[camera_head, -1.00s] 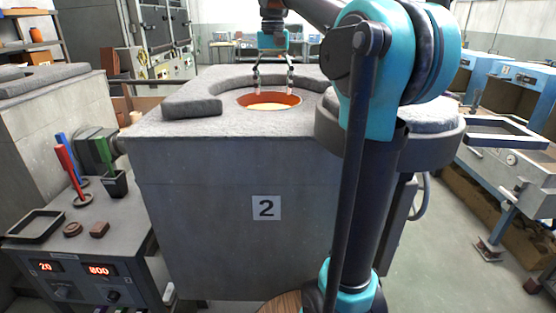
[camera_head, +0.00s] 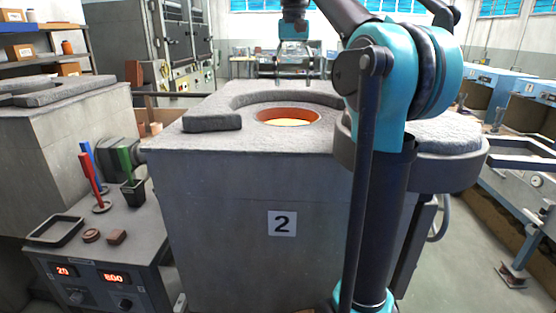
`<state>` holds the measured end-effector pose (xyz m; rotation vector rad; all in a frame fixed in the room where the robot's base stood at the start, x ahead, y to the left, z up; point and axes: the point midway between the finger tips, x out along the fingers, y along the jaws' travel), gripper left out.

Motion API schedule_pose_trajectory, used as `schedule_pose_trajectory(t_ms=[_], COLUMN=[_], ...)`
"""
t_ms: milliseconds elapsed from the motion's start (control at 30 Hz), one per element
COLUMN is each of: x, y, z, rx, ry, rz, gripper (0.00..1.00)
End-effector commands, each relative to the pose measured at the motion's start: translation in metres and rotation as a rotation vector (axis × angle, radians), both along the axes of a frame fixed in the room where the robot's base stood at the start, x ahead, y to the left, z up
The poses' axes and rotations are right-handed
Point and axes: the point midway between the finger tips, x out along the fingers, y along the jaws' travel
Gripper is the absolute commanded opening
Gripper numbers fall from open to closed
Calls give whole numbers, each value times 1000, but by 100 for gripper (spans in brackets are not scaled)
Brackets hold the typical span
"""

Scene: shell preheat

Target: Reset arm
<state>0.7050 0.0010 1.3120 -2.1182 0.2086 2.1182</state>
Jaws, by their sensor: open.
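My gripper (camera_head: 293,73) hangs from my teal and black arm above the back of the grey furnace block (camera_head: 225,195) marked 2. Its fingers are spread and nothing shows between them. It is clear of the glowing orange round opening (camera_head: 289,117) in the furnace top and appears higher than it in the picture. My arm's column stands in front of the furnace's right side and hides part of it.
A control console (camera_head: 95,265) with red displays stands at left, bearing red, blue and green handled tools and a black square tray (camera_head: 55,231). A round grey lid (camera_head: 440,140) sits right of my arm. Blue machines (camera_head: 520,85) stand at far right.

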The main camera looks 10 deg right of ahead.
Motion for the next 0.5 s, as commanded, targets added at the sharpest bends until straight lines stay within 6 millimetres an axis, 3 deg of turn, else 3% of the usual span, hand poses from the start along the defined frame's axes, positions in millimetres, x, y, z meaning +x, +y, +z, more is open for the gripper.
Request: schedule_pose_trajectory(t_ms=[167, 500], x=[0, -1], y=[0, 0], z=[-11, -55], rx=[0, 0], ry=[0, 0], rz=[0, 0], gripper=[65, 65])
